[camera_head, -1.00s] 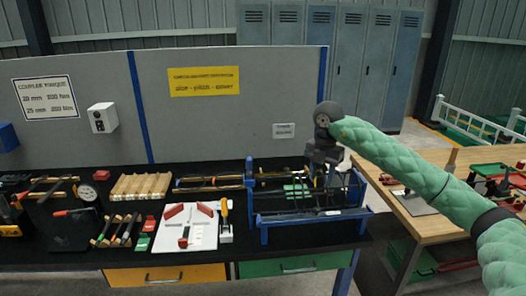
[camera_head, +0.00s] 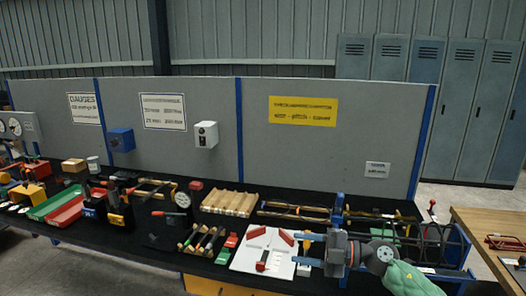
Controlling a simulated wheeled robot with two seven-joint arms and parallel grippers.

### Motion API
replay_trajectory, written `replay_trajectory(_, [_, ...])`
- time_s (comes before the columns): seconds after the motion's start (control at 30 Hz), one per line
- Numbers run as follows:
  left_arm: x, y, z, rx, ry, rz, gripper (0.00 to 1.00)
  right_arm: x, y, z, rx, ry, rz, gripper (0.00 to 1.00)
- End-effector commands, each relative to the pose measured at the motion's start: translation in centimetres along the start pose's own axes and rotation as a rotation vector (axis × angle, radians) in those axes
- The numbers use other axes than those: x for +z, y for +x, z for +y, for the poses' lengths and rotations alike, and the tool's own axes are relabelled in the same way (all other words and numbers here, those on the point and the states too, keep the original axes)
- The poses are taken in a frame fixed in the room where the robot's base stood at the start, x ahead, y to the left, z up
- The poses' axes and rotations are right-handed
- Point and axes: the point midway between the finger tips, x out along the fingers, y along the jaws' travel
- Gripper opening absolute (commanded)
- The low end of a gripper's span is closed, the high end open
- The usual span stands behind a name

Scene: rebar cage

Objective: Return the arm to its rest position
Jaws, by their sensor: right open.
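My right arm, in a green padded sleeve, comes in from the bottom right of the head view. Its grey right gripper (camera_head: 312,250) points left, with its fingers apart and nothing seen between them. In the picture it overlaps the right edge of a white board (camera_head: 246,262) and the front of a blue frame rack (camera_head: 452,272). I cannot tell its exact height above the bench. The arm and gripper hide part of the rack. My left gripper is not in the view.
The long black bench (camera_head: 140,222) is crowded with tools, a dial gauge (camera_head: 182,200), wooden blocks (camera_head: 229,203) and red and green trays (camera_head: 66,213). A grey partition (camera_head: 220,97) stands behind it. A wooden table (camera_head: 488,232) is at the right, with a floor gap beside the bench.

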Motion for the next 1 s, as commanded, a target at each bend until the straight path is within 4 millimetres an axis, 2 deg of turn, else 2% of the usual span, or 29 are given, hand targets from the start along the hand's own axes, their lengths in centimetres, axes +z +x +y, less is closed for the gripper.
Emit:
replay_trajectory(0.17, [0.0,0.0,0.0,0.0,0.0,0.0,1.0,-1.4,0.5,1.1,0.336,0.08,-0.032,0.44])
replay_trajectory(0.33, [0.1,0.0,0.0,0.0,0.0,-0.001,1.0,-0.8,-1.4,1.3,0.621,0.192,-0.155,0.44])
replay_trajectory(0.47, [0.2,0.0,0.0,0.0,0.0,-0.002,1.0,0.5,-3.6,0.0,0.799,0.303,-0.298,0.44])
replay_trajectory(0.57, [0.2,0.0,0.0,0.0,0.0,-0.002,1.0,1.6,-5.7,-2.0,0.905,0.403,-0.433,0.44])
replay_trajectory(0.67, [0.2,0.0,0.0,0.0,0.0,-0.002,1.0,2.6,-7.9,-4.9,0.98,0.513,-0.585,0.44])
replay_trajectory(0.77, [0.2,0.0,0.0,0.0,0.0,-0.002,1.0,3.3,-10.0,-8.6,1.022,0.634,-0.748,0.44])
replay_trajectory(0.9, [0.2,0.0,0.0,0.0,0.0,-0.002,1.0,3.3,-12.7,-15.0,1.019,0.817,-0.985,0.44])
replay_trajectory(1.0, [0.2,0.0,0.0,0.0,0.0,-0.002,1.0,2.4,-14.3,-20.2,0.972,0.955,-1.152,0.44])
